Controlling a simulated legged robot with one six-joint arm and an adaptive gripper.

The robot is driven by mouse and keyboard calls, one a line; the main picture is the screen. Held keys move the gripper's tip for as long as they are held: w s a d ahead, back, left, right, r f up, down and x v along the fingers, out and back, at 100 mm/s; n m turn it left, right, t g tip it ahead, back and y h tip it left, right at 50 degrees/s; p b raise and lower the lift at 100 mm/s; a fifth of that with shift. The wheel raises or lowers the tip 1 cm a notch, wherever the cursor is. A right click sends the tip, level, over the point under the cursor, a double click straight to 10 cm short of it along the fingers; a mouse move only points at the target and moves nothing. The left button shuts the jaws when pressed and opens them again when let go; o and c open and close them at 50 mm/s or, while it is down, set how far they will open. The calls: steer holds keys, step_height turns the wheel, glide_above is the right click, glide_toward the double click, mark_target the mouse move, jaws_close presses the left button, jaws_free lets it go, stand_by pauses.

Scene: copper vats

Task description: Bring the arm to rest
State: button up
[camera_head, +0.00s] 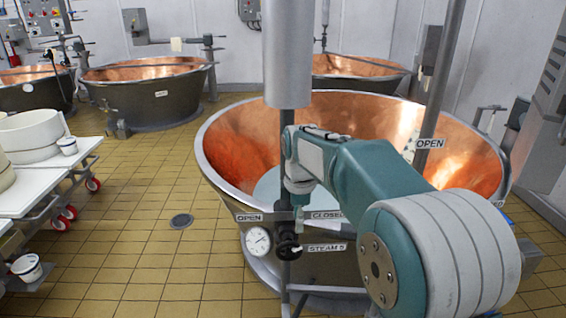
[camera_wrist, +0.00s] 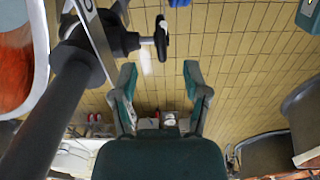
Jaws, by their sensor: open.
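My teal arm (camera_head: 375,180) reaches forward from the lower right in the head view, across the front of the large copper vat (camera_head: 235,150). Its end hangs near the vat's front rim, above the black steam valve knob (camera_head: 288,246). The fingers are too small to make out there. In the wrist view my gripper (camera_wrist: 159,76) has two teal fingers spread apart with nothing between them. A dark valve handle (camera_wrist: 161,37) on a dark pipe lies beyond the left fingertip, apart from it as far as I can tell.
A round gauge (camera_head: 258,241) and OPEN, CLOSED and STEAM 5 labels are on the vat's front. A grey vertical column (camera_head: 287,50) stands close to the arm. White carts (camera_head: 40,178) with tubs are at left. Yellow tiled floor (camera_head: 140,235) is free between carts and vat.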

steer(key=s+d+r+m+t, duration=0.1)
steer(key=s+d+m, duration=0.3)
steer(key=s+m, duration=0.5)
steer(key=s+d+r+m+t, duration=0.1)
steer(key=s+d+m+t, duration=0.3)
steer(key=s, duration=1.4)
steer(key=d+m, duration=0.1)
steer(key=m, duration=0.3)
steer(key=shift+r+m+t, duration=0.3)
steer(key=shift+m, duration=0.1)
